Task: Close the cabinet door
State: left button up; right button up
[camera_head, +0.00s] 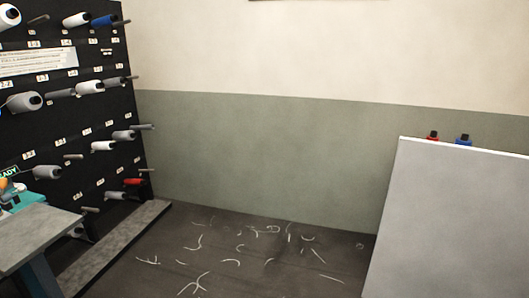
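A large flat light-grey panel (455,220) stands at the right edge, cut off by the right and bottom of the picture. It may be the cabinet or its door, but I cannot tell which. No handle, hinge or door gap shows on it. Neither of my grippers is in view.
A black rack (62,118) with several yarn spools on pegs stands at the left. A grey table (38,236) is at the lower left. Small red (432,138) and blue (463,140) objects show above the panel's top edge. The middle floor (240,262) holds only thread scraps.

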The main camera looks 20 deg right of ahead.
aim_at(455, 223)
jog(key=i+l+z, duration=0.2)
jog(key=i+z, duration=0.5)
jog(key=i, duration=0.15)
jog(key=i+j+z, duration=0.1)
jog(key=i+z, duration=0.4)
jog(key=i+j+z, duration=0.2)
jog(key=z, duration=0.25)
jog(key=i+z, duration=0.15)
jog(key=z, duration=0.35)
jog(key=i+j+z, duration=0.15)
jog(key=z, duration=0.35)
jog(key=i+j+z, duration=0.15)
jog(key=z, duration=0.3)
jog(key=j+z, duration=0.35)
jog(key=z, duration=0.15)
jog(key=i+j+z, duration=0.1)
jog(key=j+z, duration=0.15)
jog(key=z, duration=0.25)
jog(key=i+j+z, duration=0.1)
jog(key=j+z, duration=0.25)
jog(key=i+j+z, duration=0.1)
jog(key=j+z, duration=0.6)
jog(key=k+j+z, duration=0.25)
jog(key=k+j, duration=0.2)
